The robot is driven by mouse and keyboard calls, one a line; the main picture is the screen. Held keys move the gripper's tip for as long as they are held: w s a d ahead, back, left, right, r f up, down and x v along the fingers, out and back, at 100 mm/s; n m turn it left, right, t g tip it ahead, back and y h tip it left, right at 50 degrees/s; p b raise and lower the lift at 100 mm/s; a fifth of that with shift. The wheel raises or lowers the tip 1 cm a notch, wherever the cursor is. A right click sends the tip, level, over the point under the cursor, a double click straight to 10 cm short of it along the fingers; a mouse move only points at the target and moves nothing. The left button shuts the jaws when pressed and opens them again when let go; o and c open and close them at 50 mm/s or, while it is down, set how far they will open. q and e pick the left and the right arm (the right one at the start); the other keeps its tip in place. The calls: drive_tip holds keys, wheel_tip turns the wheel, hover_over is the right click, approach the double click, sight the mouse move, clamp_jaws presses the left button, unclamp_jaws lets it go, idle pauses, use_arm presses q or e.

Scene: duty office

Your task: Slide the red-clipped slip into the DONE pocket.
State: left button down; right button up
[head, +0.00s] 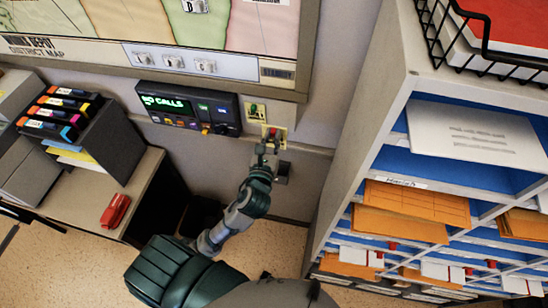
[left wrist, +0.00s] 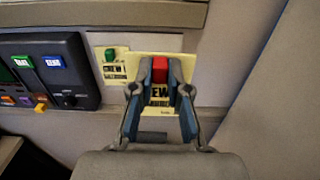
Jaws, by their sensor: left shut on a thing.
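The red-clipped slip (head: 282,134) is a pale yellow card with dark print, at the wall right of the console in the head view. Its red clip (left wrist: 159,70) shows between the fingertips in the left wrist view, where the card (left wrist: 182,101) is partly hidden by the fingers. My left gripper (head: 270,145) is shut on the slip at its clip end. Whether the card touches the wall is unclear. I cannot make out a pocket marked DONE. My right gripper is not in view.
A green-clipped slip (head: 256,112) is close by, up and left. A dark console (head: 187,108) reading "CALLS" is farther left, below the framed map (head: 200,62). A tall pigeonhole shelf (head: 362,125) with envelopes stands on the right. A red stapler-like object (head: 115,210) lies on the desk.

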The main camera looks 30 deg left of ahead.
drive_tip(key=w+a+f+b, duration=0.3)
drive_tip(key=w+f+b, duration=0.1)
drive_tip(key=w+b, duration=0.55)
use_arm(q)
drive_tip(key=w+a+f+b, duration=0.1)
drive_tip(key=a+f+b, duration=0.15)
drive_tip(key=f, duration=1.35)
drive_tip(key=w+a+f+b, duration=0.15)
drive_tip(key=f+b, duration=0.25)
drive_tip(key=f, duration=1.2)
drive_tip(key=b+x, duration=0.1)
drive_tip(key=x, duration=0.6)
drive_tip(key=shift+w+a+r+b, duration=0.2)
drive_tip(key=shift+w+a+b, duration=0.1)
drive_tip(key=shift+a+b, duration=0.1)
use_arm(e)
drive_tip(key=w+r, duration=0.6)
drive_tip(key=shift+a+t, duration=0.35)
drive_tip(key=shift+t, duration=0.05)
use_arm(q)
drive_tip(key=shift+a, duration=0.15)
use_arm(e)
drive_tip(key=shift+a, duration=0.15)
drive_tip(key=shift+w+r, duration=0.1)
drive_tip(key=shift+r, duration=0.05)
